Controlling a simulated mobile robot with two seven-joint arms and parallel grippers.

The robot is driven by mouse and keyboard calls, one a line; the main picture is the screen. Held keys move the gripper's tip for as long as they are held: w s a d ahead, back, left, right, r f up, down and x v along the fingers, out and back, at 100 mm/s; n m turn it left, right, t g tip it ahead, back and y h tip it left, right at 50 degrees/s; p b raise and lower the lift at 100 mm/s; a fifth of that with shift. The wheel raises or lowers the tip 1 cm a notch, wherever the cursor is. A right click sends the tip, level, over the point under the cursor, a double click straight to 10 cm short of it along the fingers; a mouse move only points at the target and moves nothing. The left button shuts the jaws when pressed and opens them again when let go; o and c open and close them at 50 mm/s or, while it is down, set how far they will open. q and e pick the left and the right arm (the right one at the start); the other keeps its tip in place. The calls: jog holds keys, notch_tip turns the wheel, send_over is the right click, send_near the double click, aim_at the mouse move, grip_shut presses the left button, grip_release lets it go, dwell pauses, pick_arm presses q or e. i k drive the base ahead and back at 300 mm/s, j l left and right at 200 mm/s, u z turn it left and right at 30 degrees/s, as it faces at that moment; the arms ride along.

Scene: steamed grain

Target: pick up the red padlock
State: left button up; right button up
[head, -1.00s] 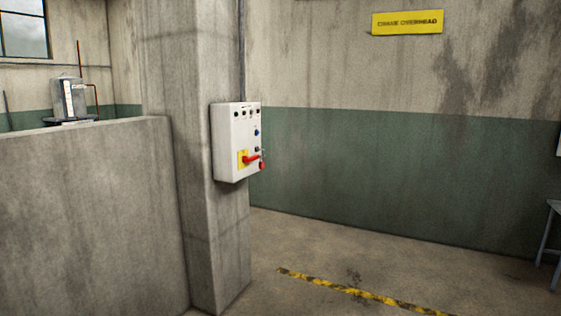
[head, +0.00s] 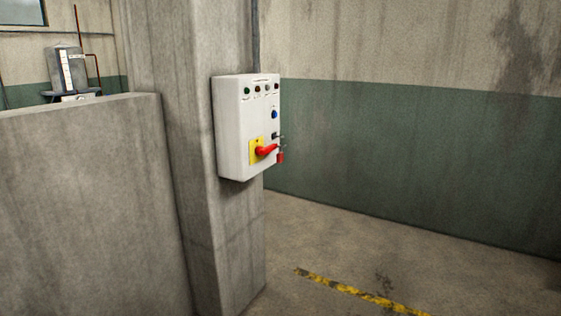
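The red padlock (head: 281,157) is small and hangs at the right edge of a white control box (head: 232,130), just right of a red rotary handle (head: 266,150) on a yellow plate (head: 253,158). A small dark fitting shows just above the padlock; how the padlock is held there is too small to tell. The box is fixed to a concrete pillar and has several small lights and a blue button on its front. Neither of my grippers is in view.
A concrete pillar (head: 190,200) carries the box, and a low concrete wall (head: 85,210) joins it on the left. The floor to the right (head: 400,255) is open, with a yellow and black stripe (head: 345,288). A grey tank (head: 65,68) stands behind the low wall.

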aim_at(279, 155)
jog(key=i+j, duration=0.1)
jog(key=i, duration=0.3)
jog(key=i+j+z, duration=0.1)
jog(key=i, duration=0.3)
jog(key=i+j, duration=0.15)
jog(key=i, duration=0.25)
jog(key=z, duration=0.05)
